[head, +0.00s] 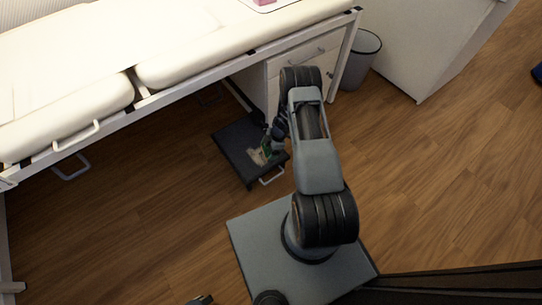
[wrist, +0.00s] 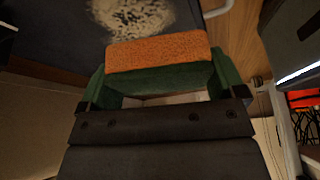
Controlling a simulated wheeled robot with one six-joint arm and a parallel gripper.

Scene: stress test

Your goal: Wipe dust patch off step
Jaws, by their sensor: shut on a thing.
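The step (head: 232,137) is a low dark platform on the floor beside the couch. A pale beige dust patch (head: 256,157) lies on its top near the front edge. In the wrist view the dust patch (wrist: 130,16) shows at the top, on the dark step surface (wrist: 55,35). My gripper (head: 268,147) is over the step, close beside the patch. It is shut on a sponge (wrist: 158,52) with an orange face and a green layer. I cannot tell whether the sponge touches the step. My arm hides part of the step's right side.
A padded cream couch (head: 190,45) on a metal frame overhangs the far side of the step. A drawer cabinet (head: 297,70) and a grey bin (head: 360,60) stand behind. A white handle (head: 272,178) sticks out at the step's front. The wooden floor (head: 440,180) at right is clear.

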